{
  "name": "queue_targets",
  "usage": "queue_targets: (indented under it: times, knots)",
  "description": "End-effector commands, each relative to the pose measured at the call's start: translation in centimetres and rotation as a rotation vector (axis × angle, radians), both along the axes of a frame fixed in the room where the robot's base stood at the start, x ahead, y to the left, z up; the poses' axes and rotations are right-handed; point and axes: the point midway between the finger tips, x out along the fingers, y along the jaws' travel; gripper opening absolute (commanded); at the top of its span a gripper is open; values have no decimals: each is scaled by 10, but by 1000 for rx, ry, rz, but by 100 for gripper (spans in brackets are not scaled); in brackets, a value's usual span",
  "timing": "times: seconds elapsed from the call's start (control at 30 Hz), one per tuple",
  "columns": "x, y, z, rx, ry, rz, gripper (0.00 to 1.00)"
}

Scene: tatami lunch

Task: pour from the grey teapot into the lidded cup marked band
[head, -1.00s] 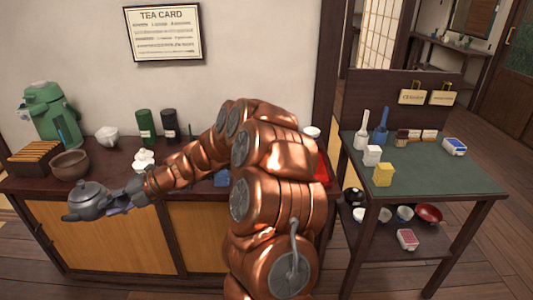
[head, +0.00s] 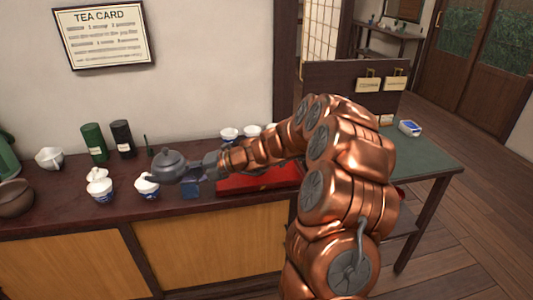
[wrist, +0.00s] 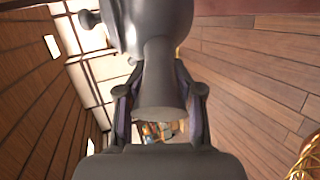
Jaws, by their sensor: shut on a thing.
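My gripper (head: 204,164) is shut on the handle of the grey teapot (head: 168,166) and holds it above the dark counter (head: 60,215). In the wrist view the teapot's handle (wrist: 163,85) lies between the two fingers, with its body (wrist: 160,22) beyond. The teapot looks about level in the head view. A white and blue cup (head: 147,189) stands just below and left of it, partly hidden by it. A white and blue cup with a white lid (head: 101,190) stands further left. I cannot read a band mark on either cup.
A red tray (head: 258,181) and a small dark blue box (head: 190,190) lie right of the teapot. White bowls (head: 229,134) stand behind. Green (head: 94,141) and black (head: 122,137) canisters, a white pot (head: 49,158) and a brown bowl (head: 15,198) are left. A green-topped table (head: 430,158) is right.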

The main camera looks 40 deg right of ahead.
Motion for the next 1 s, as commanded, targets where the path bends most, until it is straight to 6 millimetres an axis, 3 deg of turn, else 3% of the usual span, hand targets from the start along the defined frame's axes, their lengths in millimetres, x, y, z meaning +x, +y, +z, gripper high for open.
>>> queue_targets:
  times: [0.2,0.5,1.0]
  knots:
    - [30,-61,8,0,0,-85,0]
    - [57,-147,6,2,-3,-188,0]
    - [70,-278,-6,2,-7,-324,0]
